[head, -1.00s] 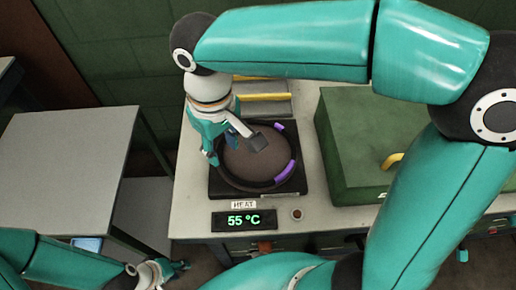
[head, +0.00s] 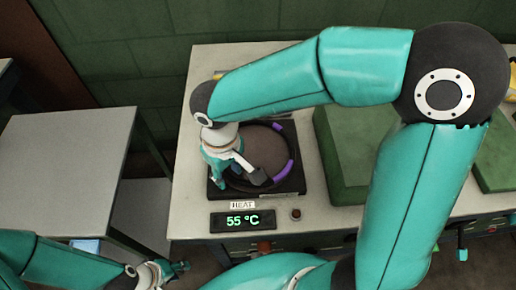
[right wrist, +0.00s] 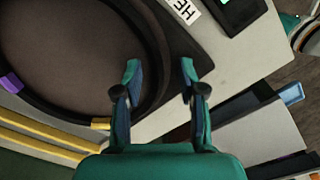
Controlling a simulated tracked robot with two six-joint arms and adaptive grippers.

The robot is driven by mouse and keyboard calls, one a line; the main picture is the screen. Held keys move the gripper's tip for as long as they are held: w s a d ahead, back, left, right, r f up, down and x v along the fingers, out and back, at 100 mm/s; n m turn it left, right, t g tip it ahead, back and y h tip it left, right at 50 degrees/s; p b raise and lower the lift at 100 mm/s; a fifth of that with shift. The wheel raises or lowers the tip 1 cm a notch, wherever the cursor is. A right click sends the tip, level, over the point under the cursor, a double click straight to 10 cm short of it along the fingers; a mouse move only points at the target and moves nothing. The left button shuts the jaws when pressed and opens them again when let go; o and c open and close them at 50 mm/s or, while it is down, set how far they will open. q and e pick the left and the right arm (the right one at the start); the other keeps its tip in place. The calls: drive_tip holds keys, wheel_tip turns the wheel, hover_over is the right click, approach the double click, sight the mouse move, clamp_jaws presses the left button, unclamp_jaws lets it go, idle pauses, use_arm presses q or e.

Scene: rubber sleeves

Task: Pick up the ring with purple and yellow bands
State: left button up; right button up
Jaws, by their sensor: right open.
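The black ring with purple bands (head: 283,170) lies flat on a dark square heater plate (head: 298,187). In the right wrist view the ring (right wrist: 55,111) shows one purple and one yellow band. My right gripper (head: 241,182) is low over the ring's near-left side. In the right wrist view its fingers (right wrist: 160,72) are open. One finger overlaps the ring's side and the other is beyond it; I cannot tell whether they touch it. My left gripper (head: 178,268) is low at the left, away from the ring; its jaws are too small to read.
A display reading 55 °C (head: 242,221) and a round knob (head: 295,214) sit in front of the heater. A green box (head: 342,150) stands to its right. A grey side table (head: 60,160) is at the left. Yellow bars (right wrist: 40,143) lie beside the heater.

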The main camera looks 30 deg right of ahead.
clamp_jaws()
drive_tip(key=shift+r, duration=0.1)
idle(0.3)
